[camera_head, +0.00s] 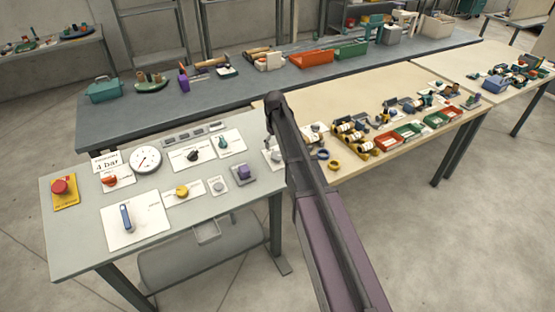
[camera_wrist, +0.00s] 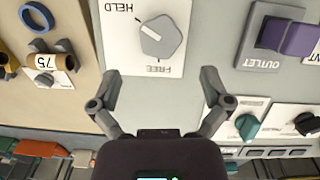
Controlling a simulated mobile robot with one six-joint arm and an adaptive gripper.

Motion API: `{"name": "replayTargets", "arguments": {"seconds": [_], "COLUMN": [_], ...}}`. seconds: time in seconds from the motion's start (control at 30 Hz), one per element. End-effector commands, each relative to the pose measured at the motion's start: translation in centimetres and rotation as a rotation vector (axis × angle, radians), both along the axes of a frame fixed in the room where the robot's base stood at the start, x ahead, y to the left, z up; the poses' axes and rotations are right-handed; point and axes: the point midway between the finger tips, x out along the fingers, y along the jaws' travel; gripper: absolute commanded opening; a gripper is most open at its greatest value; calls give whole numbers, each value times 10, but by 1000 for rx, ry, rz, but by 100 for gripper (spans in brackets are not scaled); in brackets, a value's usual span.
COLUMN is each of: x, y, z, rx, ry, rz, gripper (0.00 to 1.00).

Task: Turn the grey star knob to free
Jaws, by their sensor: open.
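The grey star knob (camera_wrist: 161,38) sits on a white plate (camera_wrist: 118,42) at the top middle of the wrist view. The plate has the words HELD and FREE, seen upside down. A white mark on the knob points to the upper left, towards HELD. My gripper (camera_wrist: 158,88) is open and empty, its fingers spread apart below the knob in the picture and not touching it. In the head view my arm covers part of this plate (camera_head: 267,158), and I cannot make out my fingers there.
A purple block on the OUTLET plate (camera_wrist: 262,58) is to the right of the knob. A teal knob (camera_wrist: 246,127) is near the right finger. A brown part marked 75 (camera_wrist: 45,63) and a blue ring (camera_wrist: 36,16) lie left. The emergency button (camera_head: 60,187) is far left.

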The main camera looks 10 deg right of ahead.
Motion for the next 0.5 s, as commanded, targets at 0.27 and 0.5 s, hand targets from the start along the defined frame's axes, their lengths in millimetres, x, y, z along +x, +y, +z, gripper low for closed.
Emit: {"name": "replayTargets", "arguments": {"seconds": [0.27,0.5], "x": [0,1], "y": [0,-1], "z": [-26,-44], "rx": [0,0], "ry": [0,0], "rz": [0,1], "gripper": [98,98]}}
